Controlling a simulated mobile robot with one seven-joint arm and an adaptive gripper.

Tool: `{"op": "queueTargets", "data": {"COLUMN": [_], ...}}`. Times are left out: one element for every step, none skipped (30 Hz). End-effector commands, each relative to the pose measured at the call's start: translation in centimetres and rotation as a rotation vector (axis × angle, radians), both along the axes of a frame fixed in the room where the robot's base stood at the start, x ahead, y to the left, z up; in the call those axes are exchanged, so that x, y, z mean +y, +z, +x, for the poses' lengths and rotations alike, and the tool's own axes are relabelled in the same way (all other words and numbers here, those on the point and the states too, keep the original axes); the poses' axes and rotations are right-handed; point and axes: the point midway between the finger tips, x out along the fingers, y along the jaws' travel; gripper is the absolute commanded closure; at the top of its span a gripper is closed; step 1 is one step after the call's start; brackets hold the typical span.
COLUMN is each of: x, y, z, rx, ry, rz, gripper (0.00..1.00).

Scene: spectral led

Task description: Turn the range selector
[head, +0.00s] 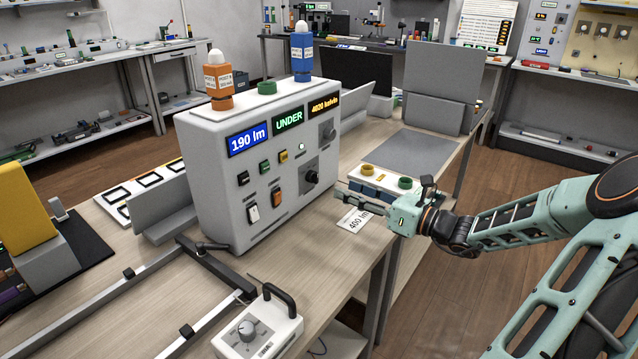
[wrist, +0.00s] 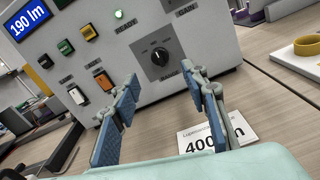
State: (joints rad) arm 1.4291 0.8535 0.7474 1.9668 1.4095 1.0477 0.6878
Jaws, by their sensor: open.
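The range selector is a black round knob (head: 311,177) on a dark square plate, low on the right of the grey instrument's front panel (head: 228,190). In the wrist view the knob (wrist: 160,56) shows a white pointer mark directed roughly up, with the label RANGE below it. My gripper (head: 347,192) is open and empty, to the right of the knob in the head view. In the wrist view my gripper's blue-padded fingers (wrist: 164,84) stand apart, with the knob ahead between and above the tips. I see no contact between them.
A GAIN knob (head: 327,131) sits above the selector. Rocker switches (head: 277,196) and small buttons are to its left. The displays read 190 lm, UNDER and 4020 kelvin. A 400 lm card (head: 355,219) lies under my gripper. A box with yellow and green rings (head: 385,182) stands behind.

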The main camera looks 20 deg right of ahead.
Motion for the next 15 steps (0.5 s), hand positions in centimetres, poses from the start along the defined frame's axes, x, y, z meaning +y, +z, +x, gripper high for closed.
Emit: {"op": "queueTargets", "data": {"x": [0.6, 0.9, 1.4, 1.8, 2.1, 2.5, 2.9, 3.2, 3.5, 3.8, 4.0, 4.3, 4.5, 4.7, 4.8], "y": [-0.2, -0.2, -0.2, -0.3, -0.2, -0.3, -0.3, -0.3, -0.3, -0.3, -0.2, -0.2, -0.2, -0.2, -0.2], "z": [0.7, 1.2, 1.9, 2.4, 2.9, 3.5, 4.0, 4.5, 5.1, 5.5, 5.8, 6.3, 6.5, 6.8, 7.1], "rx": [-0.001, -0.001, -0.002, -0.002, -0.002, 0.000, -0.001, -0.002, -0.001, -0.001, -0.002, -0.001, 0.000, -0.001, -0.001], "ry": [0.004, 0.003, 0.005, 0.005, 0.005, 0.004, 0.005, 0.005, 0.004, 0.004, 0.004, 0.003, 0.003, 0.004, 0.003], "rz": [0.000, -0.001, -0.001, -0.003, -0.001, -0.001, -0.002, -0.001, -0.002, -0.002, -0.001, -0.002, -0.002, -0.002, -0.003], "gripper": [0.59, 0.59, 0.59, 0.59, 0.59, 0.59, 0.59, 0.59, 0.59, 0.59, 0.59, 0.59, 0.59, 0.59, 0.59]}}
